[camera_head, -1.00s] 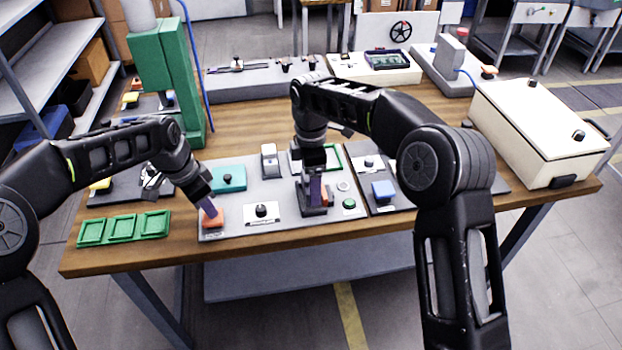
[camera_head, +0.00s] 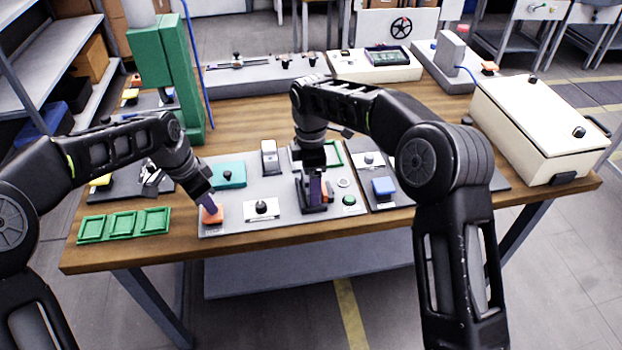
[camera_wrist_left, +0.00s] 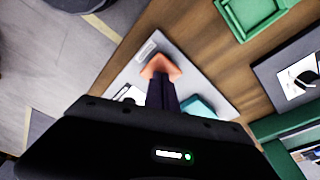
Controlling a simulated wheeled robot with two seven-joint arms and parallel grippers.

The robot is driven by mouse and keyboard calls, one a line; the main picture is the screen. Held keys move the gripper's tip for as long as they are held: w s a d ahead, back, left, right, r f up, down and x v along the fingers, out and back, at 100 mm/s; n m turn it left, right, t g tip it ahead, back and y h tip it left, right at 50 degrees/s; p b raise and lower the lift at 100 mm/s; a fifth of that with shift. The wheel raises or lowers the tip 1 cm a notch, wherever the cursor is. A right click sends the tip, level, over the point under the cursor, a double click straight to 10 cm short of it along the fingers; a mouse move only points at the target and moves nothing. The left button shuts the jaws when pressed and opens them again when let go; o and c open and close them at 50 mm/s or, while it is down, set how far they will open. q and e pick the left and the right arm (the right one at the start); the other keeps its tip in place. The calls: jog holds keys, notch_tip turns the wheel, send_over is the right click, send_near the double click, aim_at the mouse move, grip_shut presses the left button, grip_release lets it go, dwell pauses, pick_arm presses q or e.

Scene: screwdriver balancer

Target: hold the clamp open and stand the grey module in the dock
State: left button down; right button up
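My left gripper (camera_head: 208,202) points down onto the orange pad (camera_head: 213,216) at the front left corner of the grey panel. Its purple fingers look closed together, with their tips at the pad; the pad also shows in the left wrist view (camera_wrist_left: 160,68). My right gripper (camera_head: 316,190) points down at a dark upright fixture (camera_head: 306,207), perhaps the dock, near the panel's front. The fingers' gap and anything between them are hidden, and I cannot make out the grey module there. A small orange part (camera_head: 329,194) shows beside the fingers.
The grey panel (camera_head: 236,229) also bears a teal block (camera_head: 228,174), a black knob (camera_head: 261,207), a green button (camera_head: 349,201) and a small upright grey block (camera_head: 269,157). Green trays (camera_head: 123,224) lie left. A cream case (camera_head: 535,130) stands right. Bare wood shows behind the panel.

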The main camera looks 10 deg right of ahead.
pick_arm(q)
jog(key=shift+f, duration=0.1)
pick_arm(e)
jog(key=shift+f, duration=0.55)
jog(key=o, duration=1.5)
notch_tip(320, 180, up, 8)
jog(key=shift+f, duration=0.2)
jog(key=shift+r+p, duration=2.4)
jog(key=shift+p, duration=0.05)
pick_arm(q)
jog(key=d+v, duration=0.1)
jog(key=v, duration=0.6)
jog(key=shift+w, duration=0.35)
